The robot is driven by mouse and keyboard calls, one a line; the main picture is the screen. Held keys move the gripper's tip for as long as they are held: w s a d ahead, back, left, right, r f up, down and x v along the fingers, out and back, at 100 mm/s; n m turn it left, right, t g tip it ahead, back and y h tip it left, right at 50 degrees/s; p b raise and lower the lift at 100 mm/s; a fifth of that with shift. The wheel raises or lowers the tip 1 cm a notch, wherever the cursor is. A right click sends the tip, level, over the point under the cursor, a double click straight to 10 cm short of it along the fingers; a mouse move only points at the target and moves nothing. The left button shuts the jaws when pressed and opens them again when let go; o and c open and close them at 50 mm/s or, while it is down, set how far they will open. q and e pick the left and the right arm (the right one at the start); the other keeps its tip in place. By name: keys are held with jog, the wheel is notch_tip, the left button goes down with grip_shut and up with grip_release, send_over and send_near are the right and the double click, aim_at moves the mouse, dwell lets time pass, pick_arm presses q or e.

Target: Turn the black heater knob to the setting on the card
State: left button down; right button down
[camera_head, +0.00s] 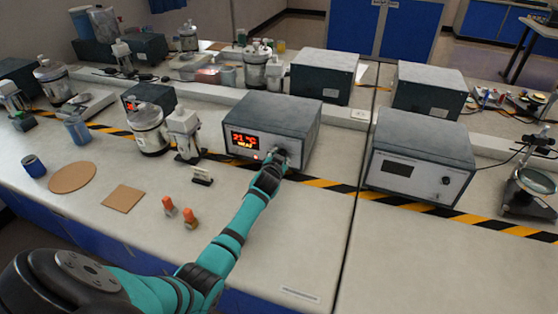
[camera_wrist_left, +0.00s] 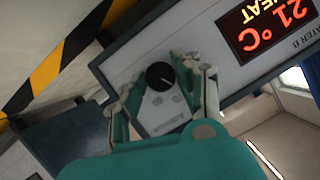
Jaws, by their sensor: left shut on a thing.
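The heater (camera_head: 278,115) is a grey box with a lit red display (camera_head: 244,141), which also shows in the left wrist view (camera_wrist_left: 267,25) as 21 °C HEAT. Its black knob (camera_wrist_left: 160,76) has a thin pale pointer mark and sits between my left fingers. My left gripper (camera_head: 277,161) is at the right of the heater's front panel, shut on the knob; it also shows in the left wrist view (camera_wrist_left: 165,88). In the head view my gripper mostly hides the knob. A small stand with a pale card (camera_head: 202,174) is left of my arm; its writing is too small to read.
A similar grey box (camera_head: 420,155) with a dark display stands to the right. Two orange-topped items (camera_head: 168,206) are on the bench left of my forearm.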

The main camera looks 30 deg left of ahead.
pick_arm(q)
jog(key=m+y+b, duration=0.1)
jog(key=m+b, duration=0.1)
jog(key=b, duration=0.1)
jog(key=m+y+b, duration=0.2)
jog(key=m+b, duration=0.1)
jog(key=b, duration=0.1)
jog(key=f+m+t+y+b, duration=0.1)
jog(key=m+b, duration=0.2)
jog(key=b, duration=0.1)
jog(key=shift+d+y, duration=0.15)
jog(key=shift+y, duration=0.15)
jog(key=shift+r+m+t+y+b, duration=0.15)
jog(key=shift+m+t+y+b, duration=0.2)
jog(key=shift+m+b, duration=1.1)
jog(key=c, duration=0.9)
grip_release()
jog(key=shift+c, duration=0.2)
jog(key=v, duration=1.2)
jog(key=shift+r, duration=0.15)
